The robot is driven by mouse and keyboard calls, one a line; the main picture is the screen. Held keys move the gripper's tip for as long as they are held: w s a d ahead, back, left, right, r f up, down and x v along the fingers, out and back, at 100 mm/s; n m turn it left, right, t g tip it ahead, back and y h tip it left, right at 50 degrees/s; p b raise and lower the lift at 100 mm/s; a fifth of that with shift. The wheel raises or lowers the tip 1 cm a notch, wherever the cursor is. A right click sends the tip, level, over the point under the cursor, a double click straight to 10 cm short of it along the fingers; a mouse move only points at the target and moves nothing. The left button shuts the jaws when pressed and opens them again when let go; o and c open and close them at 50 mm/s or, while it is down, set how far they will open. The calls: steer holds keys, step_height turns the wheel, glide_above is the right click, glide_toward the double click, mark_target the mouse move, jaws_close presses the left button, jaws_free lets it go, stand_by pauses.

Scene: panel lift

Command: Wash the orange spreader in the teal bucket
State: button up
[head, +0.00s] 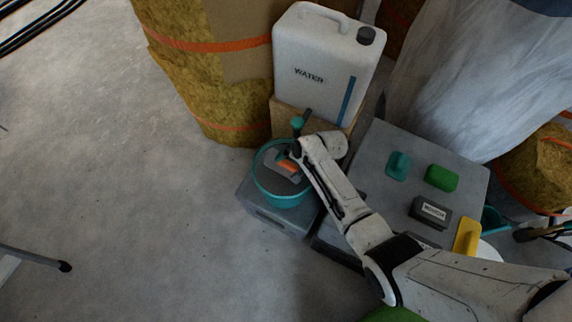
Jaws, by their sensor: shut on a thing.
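The teal bucket (284,200) stands on a grey box near the middle of the head view. My gripper (290,158) is at the bucket's upper right, over its opening, with my arm coming from the lower right. It is shut on the orange spreader (287,166), whose orange part shows small within the bucket's outline. A grey shape beside the orange part is too small to tell apart from the inside of the bucket. My wrist hides part of the bucket's right rim, and how deep the spreader sits cannot be told.
A white water canister (325,65) with a teal-knobbed tap (297,122) stands on a wooden block behind the bucket.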

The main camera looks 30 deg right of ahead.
mark_target(292, 166)
steer(key=shift+f+b, duration=0.3)
steer(key=shift+f, duration=0.2)
steer(key=shift+r, duration=0.2)
step_height(292, 166, up, 9)
steer(key=p, duration=0.9)
steer(key=shift+r, duration=0.1)
stand_by(1.0)
